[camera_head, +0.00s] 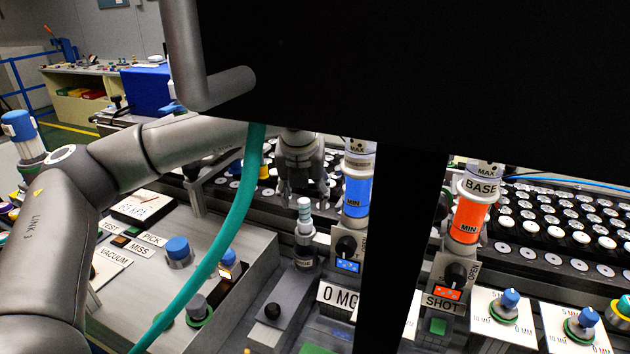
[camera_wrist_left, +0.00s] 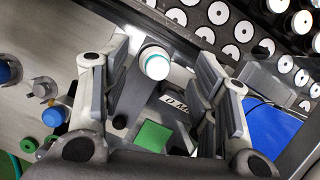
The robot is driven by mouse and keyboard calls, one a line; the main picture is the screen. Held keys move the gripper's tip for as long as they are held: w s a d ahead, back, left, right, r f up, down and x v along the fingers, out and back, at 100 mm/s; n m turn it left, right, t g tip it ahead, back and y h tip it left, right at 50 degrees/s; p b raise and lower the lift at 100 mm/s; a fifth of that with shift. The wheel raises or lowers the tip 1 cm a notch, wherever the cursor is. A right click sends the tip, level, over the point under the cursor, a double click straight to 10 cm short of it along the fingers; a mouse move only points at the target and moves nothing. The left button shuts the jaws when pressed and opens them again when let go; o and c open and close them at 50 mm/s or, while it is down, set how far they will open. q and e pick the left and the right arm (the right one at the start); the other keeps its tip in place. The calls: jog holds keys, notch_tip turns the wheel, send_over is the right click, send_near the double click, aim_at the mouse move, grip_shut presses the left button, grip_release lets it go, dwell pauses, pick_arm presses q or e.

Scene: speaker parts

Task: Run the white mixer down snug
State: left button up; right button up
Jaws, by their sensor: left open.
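The white mixer (camera_head: 304,216) is a slim, pale ribbed piece with teal bands. It stands upright on a grey holder (camera_head: 304,247) at the middle of the bench. In the left wrist view the mixer (camera_wrist_left: 156,63) shows from above as a round white top with a teal ring. My left gripper (camera_head: 303,190) is open just above it, fingers pointing down. In the wrist view the mixer lies between the open fingers (camera_wrist_left: 163,66), apart from both. How far it is seated cannot be told. My right gripper is not in view.
A blue cartridge (camera_head: 356,193) stands close right of the mixer, and an orange one (camera_head: 468,218) farther right. A black knob (camera_head: 272,311) is in front. A teal hose (camera_head: 232,225) crosses the view. A large black shape hides the upper middle.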

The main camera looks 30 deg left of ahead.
aim_at(306, 212)
pick_arm(q)
jog(key=shift+w+f, duration=0.1)
jog(key=shift+f, duration=0.25)
jog(key=p+x, duration=0.1)
jog(key=x, duration=0.4)
jog(key=shift+a+f+p, duration=0.1)
jog(key=shift+f+p, duration=0.15)
jog(key=shift+p, duration=0.15)
jog(key=shift+w+f, duration=0.15)
jog(key=shift+f, duration=0.25)
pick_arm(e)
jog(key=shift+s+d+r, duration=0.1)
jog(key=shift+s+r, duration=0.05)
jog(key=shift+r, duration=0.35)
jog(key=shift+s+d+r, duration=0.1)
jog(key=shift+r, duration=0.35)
pick_arm(q)
jog(key=shift+c, duration=0.2)
